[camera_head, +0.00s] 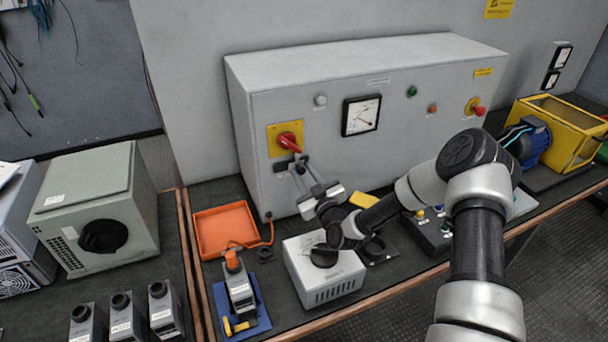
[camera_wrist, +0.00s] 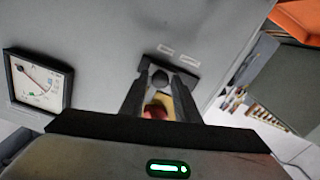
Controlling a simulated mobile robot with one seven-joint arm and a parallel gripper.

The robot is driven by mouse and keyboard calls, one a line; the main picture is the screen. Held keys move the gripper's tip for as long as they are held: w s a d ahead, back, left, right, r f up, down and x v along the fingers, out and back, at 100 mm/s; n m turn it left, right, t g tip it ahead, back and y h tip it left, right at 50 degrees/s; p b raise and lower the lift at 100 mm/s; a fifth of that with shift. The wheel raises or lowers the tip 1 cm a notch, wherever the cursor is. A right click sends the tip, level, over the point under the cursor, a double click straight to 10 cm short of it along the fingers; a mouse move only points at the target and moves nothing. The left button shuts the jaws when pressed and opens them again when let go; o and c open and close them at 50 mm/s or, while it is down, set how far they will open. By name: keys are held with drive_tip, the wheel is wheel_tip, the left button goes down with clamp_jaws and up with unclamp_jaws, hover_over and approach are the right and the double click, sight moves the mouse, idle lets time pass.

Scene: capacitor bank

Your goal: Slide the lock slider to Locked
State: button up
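The grey cabinet (camera_head: 330,180) carries a red rotary handle (camera_head: 289,141) on a yellow plate. My gripper (camera_head: 299,163) is at the cabinet front, just below that handle. In the wrist view, my gripper (camera_wrist: 161,79) has its two fingers apart, one on each side of a small dark round knob (camera_wrist: 160,78), which looks like the lock slider's knob. I cannot tell whether the fingers touch it. Two small white labels sit beside it, too small to read. The red handle (camera_wrist: 157,110) shows between the fingers. The slider's track is mostly hidden.
A dial meter (camera_head: 361,115) is on the cabinet to the right of the handle. An orange tray (camera_head: 225,231) lies on the bench at the left, and a grey box with a black knob (camera_head: 324,283) stands below my arm. The bench is crowded.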

clamp_jaws()
drive_tip(key=shift+s+a+b, duration=0.35)
drive_tip(key=shift+a, duration=0.5)
drive_tip(key=shift+s+a+b, duration=0.3)
drive_tip(key=shift+s+a, duration=0.05)
drive_tip(key=shift+a, duration=0.45)
drive_tip(key=shift+o, duration=1.9)
unclamp_jaws()
drive_tip(key=shift+s, duration=0.1)
drive_tip(key=b+v, duration=0.1)
drive_tip(key=v, duration=1.6)
drive_tip(key=shift+d, duration=0.1)
